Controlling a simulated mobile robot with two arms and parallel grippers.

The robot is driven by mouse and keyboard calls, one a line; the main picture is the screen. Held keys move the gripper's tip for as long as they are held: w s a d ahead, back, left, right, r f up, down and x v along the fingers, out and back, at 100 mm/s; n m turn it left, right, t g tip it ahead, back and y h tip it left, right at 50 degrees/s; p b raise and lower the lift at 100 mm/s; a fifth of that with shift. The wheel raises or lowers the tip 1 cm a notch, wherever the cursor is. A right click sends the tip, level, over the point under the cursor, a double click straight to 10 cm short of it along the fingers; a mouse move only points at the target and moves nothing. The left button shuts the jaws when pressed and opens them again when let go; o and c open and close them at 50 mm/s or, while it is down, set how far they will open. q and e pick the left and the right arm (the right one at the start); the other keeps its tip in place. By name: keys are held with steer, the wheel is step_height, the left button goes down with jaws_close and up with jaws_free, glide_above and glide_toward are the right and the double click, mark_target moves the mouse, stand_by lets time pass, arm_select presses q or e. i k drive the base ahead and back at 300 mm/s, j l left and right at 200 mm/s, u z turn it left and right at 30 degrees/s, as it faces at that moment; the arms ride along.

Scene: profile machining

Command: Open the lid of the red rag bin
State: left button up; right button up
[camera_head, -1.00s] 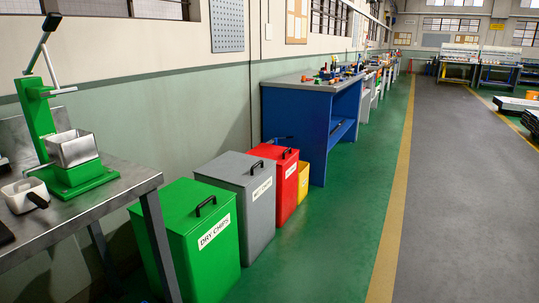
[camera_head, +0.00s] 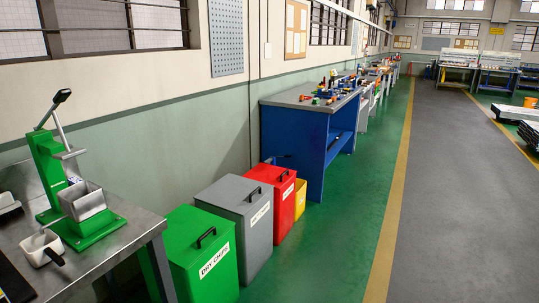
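The red rag bin (camera_head: 276,217) stands by the wall, between a grey bin on its near side and a small yellow bin on its far side. Its red lid (camera_head: 264,180) looks shut, with a dark handle (camera_head: 285,176) near its front edge. A white label shows on its front face, too small to read. Neither of my grippers is in view.
A green bin (camera_head: 190,233) labelled dry chips and a grey bin (camera_head: 233,189) stand nearer in the row. A metal table (camera_head: 125,250) with a green press is at the left. A blue workbench (camera_head: 290,128) stands beyond the yellow bin (camera_head: 299,203). The floor to the right is clear.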

mark_target(277, 176)
steer(key=i+l+z, duration=0.75)
steer(key=l, duration=0.15)
steer(key=i+l+z, duration=0.4)
steer(key=i+l, duration=0.15)
steer(key=i, duration=0.55)
steer(key=i+l+z, duration=0.1)
steer(key=i, duration=0.55)
steer(key=i+j+u, duration=0.15)
steer(key=i+u, duration=0.8)
steer(key=i+l+u, duration=0.15)
steer(key=i+u, duration=0.15)
steer(key=u, duration=0.15)
steer(key=i+l+u, duration=0.3)
steer(key=u, duration=0.15)
steer(key=i+l, duration=0.05)
